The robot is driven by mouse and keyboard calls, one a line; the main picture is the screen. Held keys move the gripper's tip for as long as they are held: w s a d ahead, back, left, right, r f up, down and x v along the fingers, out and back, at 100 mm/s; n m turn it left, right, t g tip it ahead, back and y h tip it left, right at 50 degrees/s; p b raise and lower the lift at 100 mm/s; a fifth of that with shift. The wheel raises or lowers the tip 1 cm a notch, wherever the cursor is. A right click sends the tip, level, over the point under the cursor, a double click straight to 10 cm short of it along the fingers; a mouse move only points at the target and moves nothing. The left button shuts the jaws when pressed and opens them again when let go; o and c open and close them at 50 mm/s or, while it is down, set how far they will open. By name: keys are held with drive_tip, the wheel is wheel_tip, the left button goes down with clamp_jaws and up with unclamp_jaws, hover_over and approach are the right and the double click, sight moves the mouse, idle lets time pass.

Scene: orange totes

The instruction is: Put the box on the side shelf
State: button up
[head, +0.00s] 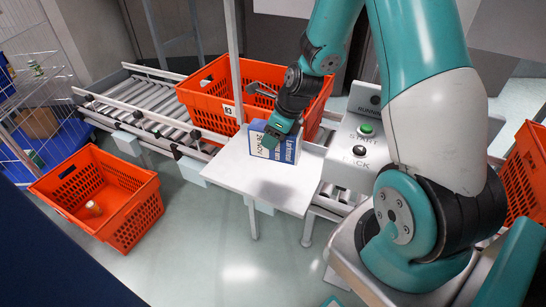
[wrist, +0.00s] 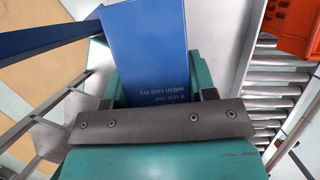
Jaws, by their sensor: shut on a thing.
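The box (head: 287,146) is blue and white with printed text. In the head view it is upright at the white side shelf (head: 237,177), near the shelf's back edge; I cannot tell whether its base touches the surface. My gripper (head: 273,134) is shut on the box from above. In the wrist view the blue face of the box (wrist: 148,45) stands between the teal fingers (wrist: 155,90), with small print near its lower end. The lower part of the box is hidden in the wrist view.
An orange tote (head: 215,98) stands on the roller conveyor (head: 140,103) behind the shelf. Another orange tote (head: 135,222) on the floor at left holds a small item (head: 94,208). A control box (head: 358,150) with a green button is right of the shelf. The shelf's front is clear.

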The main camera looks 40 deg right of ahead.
sight(273, 156)
wheel_tip(273, 156, down, 8)
drive_tip(key=shift+r, duration=0.25)
drive_tip(key=shift+f, duration=0.15)
drive_tip(key=o, duration=1.1)
drive_tip(key=shift+c, duration=0.2)
